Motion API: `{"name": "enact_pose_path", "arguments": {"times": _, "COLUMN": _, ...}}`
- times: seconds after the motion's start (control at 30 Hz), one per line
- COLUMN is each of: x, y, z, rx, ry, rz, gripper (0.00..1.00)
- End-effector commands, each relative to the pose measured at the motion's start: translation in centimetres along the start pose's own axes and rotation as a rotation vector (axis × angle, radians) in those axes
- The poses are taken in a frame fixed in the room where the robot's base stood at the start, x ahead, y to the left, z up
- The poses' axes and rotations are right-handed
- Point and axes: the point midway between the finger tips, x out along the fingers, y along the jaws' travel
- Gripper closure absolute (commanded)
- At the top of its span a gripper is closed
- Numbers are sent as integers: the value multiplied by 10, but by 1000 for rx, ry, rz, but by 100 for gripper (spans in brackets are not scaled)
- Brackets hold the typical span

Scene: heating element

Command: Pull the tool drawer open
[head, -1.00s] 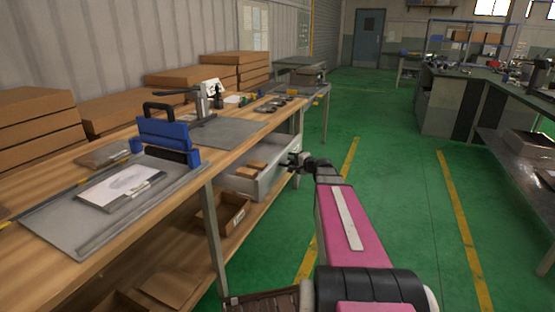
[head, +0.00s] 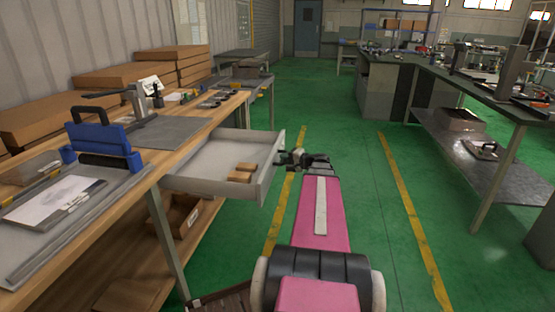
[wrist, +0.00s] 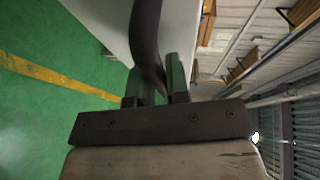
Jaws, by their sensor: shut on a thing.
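The tool drawer (head: 215,187) is grey and extends well out from under the wooden workbench in the head view. Small brown blocks (head: 242,172) lie inside it near its front. My gripper (head: 284,159) is at the outer side of the drawer's front panel (head: 272,167). In the wrist view my gripper (wrist: 160,85) has its two fingers on either side of a dark curved handle (wrist: 148,40), shut on it. The pale drawer front (wrist: 112,25) shows behind the handle. In the head view the handle is mostly hidden by my gripper.
An open cardboard box (head: 180,220) sits on the shelf below. Green floor (head: 365,200) is clear to the right, up to another bench (head: 440,85).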

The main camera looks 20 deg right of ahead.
Motion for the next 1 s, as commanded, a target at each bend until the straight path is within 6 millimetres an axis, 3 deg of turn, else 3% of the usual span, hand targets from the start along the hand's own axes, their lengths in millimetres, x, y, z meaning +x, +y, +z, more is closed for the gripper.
{"name": "enact_pose_path", "arguments": {"times": 0.47, "x": -4, "y": 2, "z": -2, "rx": -1, "ry": 0, "rz": 2, "gripper": 100}}
{"name": "enact_pose_path", "arguments": {"times": 0.5, "x": -4, "y": 2, "z": -2, "rx": 0, "ry": 0, "rz": 2, "gripper": 71}}
{"name": "enact_pose_path", "arguments": {"times": 0.53, "x": -4, "y": 2, "z": -2, "rx": 0, "ry": 0, "rz": 2, "gripper": 61}}
{"name": "enact_pose_path", "arguments": {"times": 0.87, "x": -6, "y": 1, "z": -2, "rx": 0, "ry": 0, "rz": 1, "gripper": 60}}
{"name": "enact_pose_path", "arguments": {"times": 1.0, "x": -18, "y": 1, "z": -2, "rx": 0, "ry": 2, "rz": 0, "gripper": 60}}
